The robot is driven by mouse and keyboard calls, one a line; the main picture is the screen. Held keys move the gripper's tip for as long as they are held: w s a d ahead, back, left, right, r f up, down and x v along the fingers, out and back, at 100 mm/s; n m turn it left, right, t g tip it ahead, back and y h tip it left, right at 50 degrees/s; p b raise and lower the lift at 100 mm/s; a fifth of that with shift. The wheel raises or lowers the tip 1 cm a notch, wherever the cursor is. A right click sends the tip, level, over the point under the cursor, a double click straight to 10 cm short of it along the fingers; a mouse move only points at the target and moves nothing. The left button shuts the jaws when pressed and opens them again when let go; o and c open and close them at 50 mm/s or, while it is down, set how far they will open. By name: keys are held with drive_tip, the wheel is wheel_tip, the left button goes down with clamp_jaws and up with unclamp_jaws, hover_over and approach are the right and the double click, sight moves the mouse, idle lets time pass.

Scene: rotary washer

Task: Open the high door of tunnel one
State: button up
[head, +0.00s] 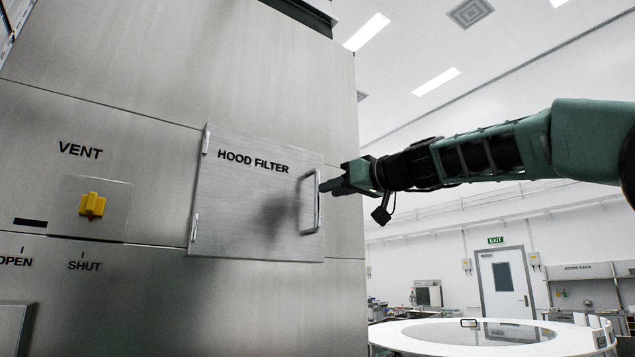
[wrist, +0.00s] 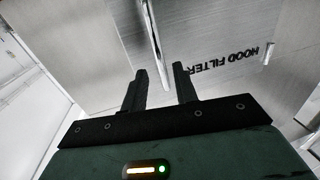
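A square metal door (head: 245,205) labelled HOOD FILTER sits closed on the steel front in the head view. Its hinges are on the left and its upright bar handle (head: 317,200) is on the right. No marking for tunnel one shows. My gripper (head: 324,186) is at the upper half of the handle, coming from the right. In the wrist view my gripper (wrist: 163,72) has its two dark fingers apart. The handle (wrist: 152,35) runs down the picture into the gap between them. Whether a finger touches the bar I cannot tell. The door (wrist: 215,40) also shows there, its lettering upside down.
Left of the door is a yellow VENT knob (head: 92,206) with OPEN and SHUT marks below. A round white table (head: 410,338) stands at the lower right. A white room door (head: 506,284) under an EXIT sign is far behind. Space right of the steel front is open.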

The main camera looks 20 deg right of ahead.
sight(317, 222)
drive_tip(key=shift+p+x, duration=1.2)
drive_tip(key=shift+x, duration=1.7)
drive_tip(key=shift+s, duration=0.1)
clamp_jaws()
